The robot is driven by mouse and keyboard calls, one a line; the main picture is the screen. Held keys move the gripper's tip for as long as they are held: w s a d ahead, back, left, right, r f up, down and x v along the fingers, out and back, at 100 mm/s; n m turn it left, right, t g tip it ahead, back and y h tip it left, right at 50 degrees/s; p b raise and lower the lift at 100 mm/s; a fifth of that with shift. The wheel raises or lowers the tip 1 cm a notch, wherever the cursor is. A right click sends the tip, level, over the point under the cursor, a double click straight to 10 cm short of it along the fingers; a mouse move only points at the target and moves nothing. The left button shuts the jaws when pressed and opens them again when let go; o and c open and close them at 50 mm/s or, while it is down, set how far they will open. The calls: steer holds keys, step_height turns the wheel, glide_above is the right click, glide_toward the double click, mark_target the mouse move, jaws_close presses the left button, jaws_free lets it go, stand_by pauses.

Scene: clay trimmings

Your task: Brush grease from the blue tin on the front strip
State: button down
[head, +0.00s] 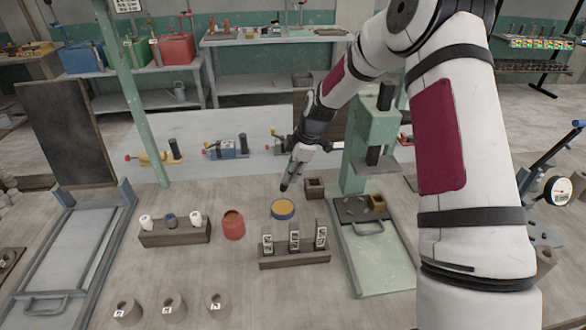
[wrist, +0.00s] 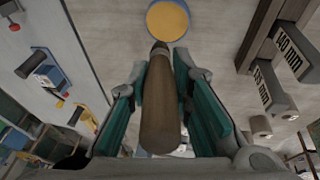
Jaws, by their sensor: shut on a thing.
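The blue tin (head: 282,213) stands on the bench in the head view, open, with yellow-orange grease inside. It also shows at the top of the wrist view (wrist: 167,20). My gripper (head: 287,180) is just above and behind the tin, pointing down. In the wrist view its green-padded fingers (wrist: 160,95) are shut on a brown wooden handle (wrist: 160,110), which seems to be a brush. The handle's far end points at the tin. The brush tip is small and dark, and I cannot tell whether it touches the tin. The front strip cannot be told apart for certain.
A red pot (head: 233,226) stands left of the tin. A wooden rack (head: 175,236) with small bottles is farther left. A block holding labelled pieces (head: 294,258) is in front. A green press (head: 372,150) stands right. Several grey cylinders (head: 172,305) stand at the front left.

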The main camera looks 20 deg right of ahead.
steer(key=shift+w+a+f, duration=0.1)
steer(key=shift+a+f, duration=0.1)
steer(key=shift+f, duration=0.1)
steer(key=shift+w+f, duration=0.15)
steer(key=shift+f, duration=0.4)
steer(key=shift+f+b, duration=0.3)
steer(key=shift+f, duration=2.15)
steer(key=shift+f, duration=0.7)
steer(key=shift+r+p, duration=0.45)
steer(key=shift+r, duration=3.15)
